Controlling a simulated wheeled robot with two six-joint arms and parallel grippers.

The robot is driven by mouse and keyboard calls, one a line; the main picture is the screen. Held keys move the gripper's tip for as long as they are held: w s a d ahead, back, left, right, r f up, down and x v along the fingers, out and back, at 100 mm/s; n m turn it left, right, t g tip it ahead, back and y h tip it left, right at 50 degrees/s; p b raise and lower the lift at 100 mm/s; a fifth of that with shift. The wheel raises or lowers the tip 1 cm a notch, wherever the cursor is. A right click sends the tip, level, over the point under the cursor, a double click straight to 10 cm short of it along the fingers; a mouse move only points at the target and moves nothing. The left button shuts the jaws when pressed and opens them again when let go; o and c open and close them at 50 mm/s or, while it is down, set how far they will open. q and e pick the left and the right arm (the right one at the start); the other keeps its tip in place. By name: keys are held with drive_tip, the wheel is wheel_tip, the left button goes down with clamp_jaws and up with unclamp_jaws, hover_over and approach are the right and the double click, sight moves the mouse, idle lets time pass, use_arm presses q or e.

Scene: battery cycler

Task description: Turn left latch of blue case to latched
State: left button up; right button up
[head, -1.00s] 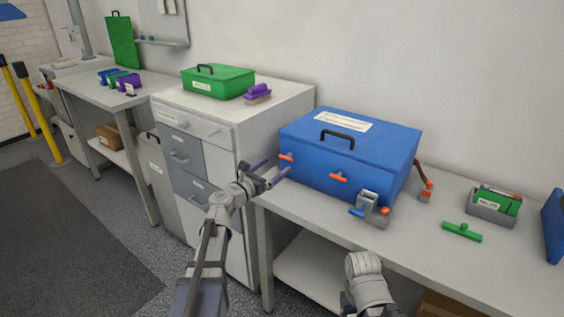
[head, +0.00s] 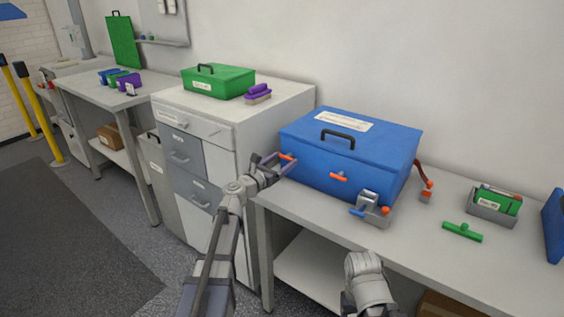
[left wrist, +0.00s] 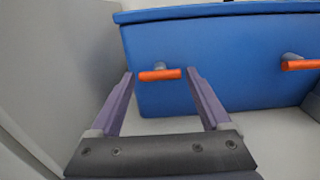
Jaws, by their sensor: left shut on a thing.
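The blue case (head: 352,140) sits closed on the bench, with a black handle and white label on its lid. Its left latch (left wrist: 159,75) is an orange bar near the case's left front corner, lying about horizontal in the left wrist view. The other orange latch (head: 339,177) is farther right on the front and also shows in the left wrist view (left wrist: 301,65). My left gripper (head: 277,160) is at the left latch, shut on it, with one purple finger at each end of the bar in the left wrist view. My right gripper is not visible.
A grey fixture with blue and orange parts (head: 371,208) stands before the case's right front. A green T-shaped tool (head: 462,231) and a grey tray with a green item (head: 492,205) are farther right. A drawer cabinet (head: 189,160) stands left of the bench (head: 420,240).

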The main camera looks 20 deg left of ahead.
use_arm(q)
drive_tip(key=c, duration=0.4)
drive_tip(key=shift+c, duration=0.2)
drive_tip(key=shift+m, duration=0.4)
drive_tip(key=m, duration=1.6)
drive_tip(key=shift+m, duration=0.7)
drive_tip(key=o, duration=1.2)
